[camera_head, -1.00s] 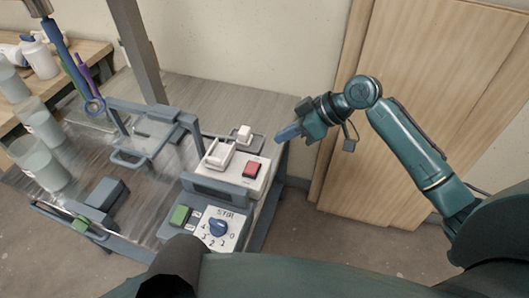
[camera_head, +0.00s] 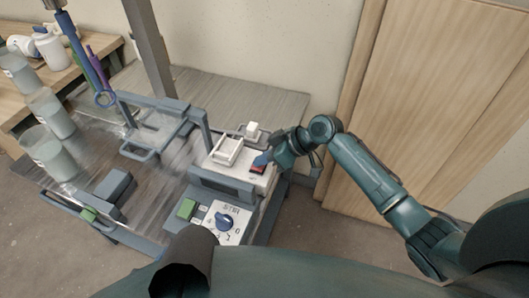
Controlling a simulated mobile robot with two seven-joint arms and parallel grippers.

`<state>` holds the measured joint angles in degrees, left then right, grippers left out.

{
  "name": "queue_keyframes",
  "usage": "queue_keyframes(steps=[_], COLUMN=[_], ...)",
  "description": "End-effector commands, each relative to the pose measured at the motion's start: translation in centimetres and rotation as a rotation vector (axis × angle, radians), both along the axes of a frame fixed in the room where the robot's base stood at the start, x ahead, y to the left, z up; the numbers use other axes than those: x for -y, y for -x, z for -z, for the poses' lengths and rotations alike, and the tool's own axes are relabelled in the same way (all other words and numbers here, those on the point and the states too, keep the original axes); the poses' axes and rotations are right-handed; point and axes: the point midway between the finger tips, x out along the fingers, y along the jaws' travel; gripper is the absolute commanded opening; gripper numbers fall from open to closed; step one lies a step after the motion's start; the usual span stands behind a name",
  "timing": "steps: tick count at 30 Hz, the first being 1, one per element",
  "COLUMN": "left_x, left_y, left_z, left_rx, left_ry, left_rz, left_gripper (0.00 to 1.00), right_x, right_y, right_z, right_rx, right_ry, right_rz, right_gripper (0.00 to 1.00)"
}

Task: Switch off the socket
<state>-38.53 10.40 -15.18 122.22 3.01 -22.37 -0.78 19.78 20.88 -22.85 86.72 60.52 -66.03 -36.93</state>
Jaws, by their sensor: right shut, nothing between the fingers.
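The socket (camera_head: 226,150) is a white unit on the raised grey block at the right side of the bench, with a raised white rim. Its red switch (camera_head: 257,170) sits at the unit's right end and is partly covered by my fingertips. My right gripper (camera_head: 263,158) is shut and empty, with its blue fingertips at the top of the red switch. I cannot tell whether they touch or press it. My left gripper is not in view.
A panel with a blue dial (camera_head: 224,222) and a green button (camera_head: 186,208) is in front. A small white block (camera_head: 252,129) sits behind the socket. Clear buckets (camera_head: 47,150) stand at left. A grey post rises behind the bench.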

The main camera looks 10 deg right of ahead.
Motion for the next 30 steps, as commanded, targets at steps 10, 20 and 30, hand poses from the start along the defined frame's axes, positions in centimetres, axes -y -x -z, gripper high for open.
queue_keyframes(steps=[10, 20, 30], left_x=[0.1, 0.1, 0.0], left_y=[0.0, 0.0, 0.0], left_z=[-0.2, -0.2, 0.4], left_rx=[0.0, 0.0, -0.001], left_ry=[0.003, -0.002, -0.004], left_rz=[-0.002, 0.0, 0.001], left_gripper=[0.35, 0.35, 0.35], right_x=[-0.1, -0.2, 0.7], right_y=[0.3, 0.6, -0.5], right_z=[0.5, 1.2, 1.3], right_rx=[0.044, 0.104, 0.104], right_ry=[0.035, 0.082, 0.087], right_rz=[0.0, 0.001, 0.003], right_gripper=[0.0, 0.0, 0.0])
